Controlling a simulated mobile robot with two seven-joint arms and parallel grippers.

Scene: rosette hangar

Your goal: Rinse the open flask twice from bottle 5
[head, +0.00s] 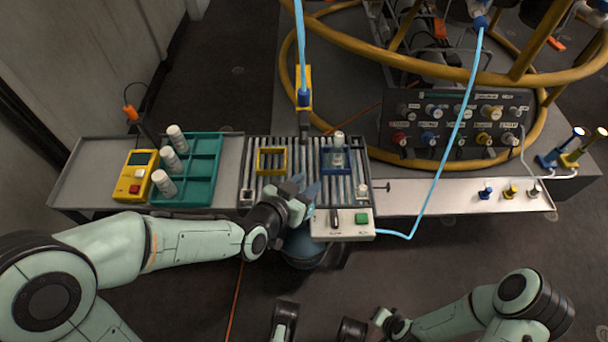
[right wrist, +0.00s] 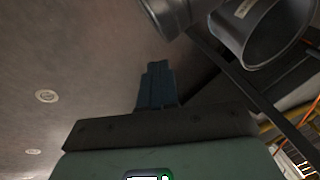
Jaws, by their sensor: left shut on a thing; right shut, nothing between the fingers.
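A clear vessel with a pale top (head: 338,158), apparently the flask, stands in the blue holder (head: 325,168) on the slatted rack. Three white bottles lean in the teal rack (head: 205,188): upper (head: 177,138), middle (head: 170,159) and lower (head: 163,183). Their numbers are too small to read. My left gripper (head: 311,189) is shut at the front of the slatted rack, below and left of the blue holder. What it holds is hidden by the hand. My right gripper's blue fingers (right wrist: 157,84) are shut and empty in the right wrist view, over the floor.
An empty yellow frame (head: 271,161) is left of the blue holder. A yellow device (head: 136,177) stands left.

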